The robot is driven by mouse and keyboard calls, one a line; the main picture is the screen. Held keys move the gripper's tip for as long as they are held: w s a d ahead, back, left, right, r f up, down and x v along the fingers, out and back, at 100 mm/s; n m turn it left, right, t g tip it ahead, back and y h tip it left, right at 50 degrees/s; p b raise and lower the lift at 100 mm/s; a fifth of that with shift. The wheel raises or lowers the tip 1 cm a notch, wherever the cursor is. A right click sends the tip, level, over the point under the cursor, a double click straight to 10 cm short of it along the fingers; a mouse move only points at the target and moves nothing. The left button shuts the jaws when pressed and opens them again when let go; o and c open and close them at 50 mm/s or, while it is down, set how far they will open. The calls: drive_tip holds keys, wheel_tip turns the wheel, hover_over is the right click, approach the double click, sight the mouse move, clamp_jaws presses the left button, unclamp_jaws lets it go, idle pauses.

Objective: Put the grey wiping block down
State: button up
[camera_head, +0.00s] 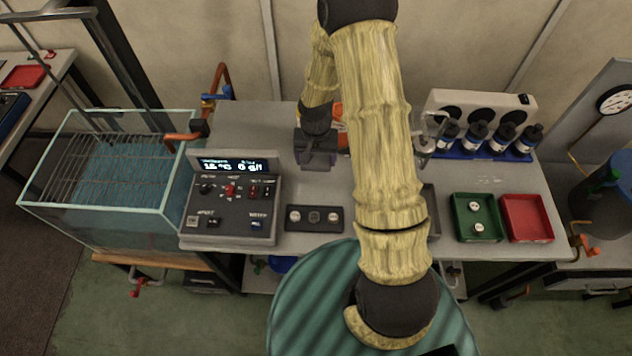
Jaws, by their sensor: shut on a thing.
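My gripper (316,157) is over the back middle of the grey bench (262,119), pointing down behind the control box. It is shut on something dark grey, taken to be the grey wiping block. The block's outline cannot be told apart from the dark fingers in this view. Whether it touches the bench top or hangs just above it cannot be told. My arm hides part of the bench to the right of the gripper.
A control box (230,212) with a lit display stands front left, beside a glass water tank (75,215). A dark holder (314,219) lies in front. A green tray (458,233), red tray (545,231) and bottle rack (475,154) are right. Bare bench surrounds the gripper's left.

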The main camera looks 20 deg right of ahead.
drive_tip(key=p, duration=0.2)
hover_over(316, 183)
drive_tip(key=shift+w+f, duration=0.15)
drive_tip(key=shift+f, duration=2.8)
drive_tip(key=shift+f+p, duration=0.35)
drive_tip(key=shift+f, duration=1.75)
drive_tip(key=shift+f+b, duration=0.25)
drive_tip(key=shift+b, duration=0.05)
